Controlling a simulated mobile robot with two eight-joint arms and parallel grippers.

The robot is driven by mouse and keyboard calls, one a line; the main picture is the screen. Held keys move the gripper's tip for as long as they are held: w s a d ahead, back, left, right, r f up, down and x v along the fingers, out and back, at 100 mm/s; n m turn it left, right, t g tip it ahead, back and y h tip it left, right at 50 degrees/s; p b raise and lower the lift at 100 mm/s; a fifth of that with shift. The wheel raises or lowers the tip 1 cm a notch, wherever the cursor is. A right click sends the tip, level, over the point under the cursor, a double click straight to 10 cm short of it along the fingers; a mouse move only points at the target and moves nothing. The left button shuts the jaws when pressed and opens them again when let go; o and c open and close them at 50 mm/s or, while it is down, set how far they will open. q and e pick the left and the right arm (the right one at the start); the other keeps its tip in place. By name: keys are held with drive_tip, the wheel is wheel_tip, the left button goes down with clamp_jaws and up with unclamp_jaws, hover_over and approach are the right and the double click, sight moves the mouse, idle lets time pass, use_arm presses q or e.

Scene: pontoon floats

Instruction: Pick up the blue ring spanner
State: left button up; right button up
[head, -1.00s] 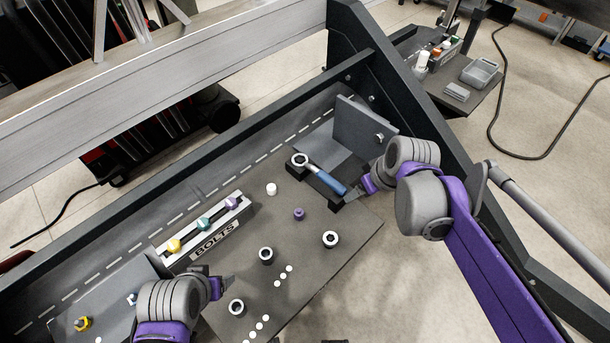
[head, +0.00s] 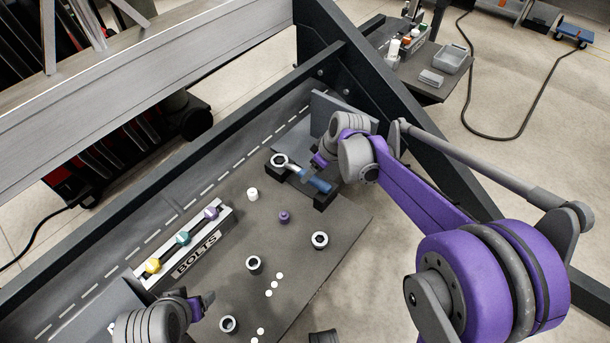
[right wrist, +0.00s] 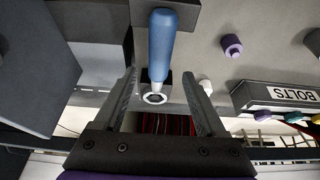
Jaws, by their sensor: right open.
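The blue ring spanner (head: 318,183) lies on dark rests at the far right end of the grey work board. Its metal ring is toward the left and its blue handle toward the lower right. My right gripper (head: 317,162) is just behind the spanner. In the right wrist view the open right gripper (right wrist: 160,100) has one finger on each side of the spanner's ring end, with the blue handle (right wrist: 162,42) beyond. No contact is visible. My left gripper (head: 208,299) is low at the left, away from the spanner; its jaw gap is unclear.
A BOLTS rack (head: 190,250) with yellow, teal and purple bolts stands left on the board. Several dark-collared sockets, a white cap (head: 253,194) and a purple piece (head: 284,216) stand between. An upright grey plate and dark beam (head: 375,100) rise close behind my right gripper.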

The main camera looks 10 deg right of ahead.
sight(300, 173)
drive_tip(key=x, duration=0.4)
drive_tip(key=shift+d+f, duration=0.1)
drive_tip(key=shift+f, duration=0.05)
clamp_jaws()
idle(1.2)
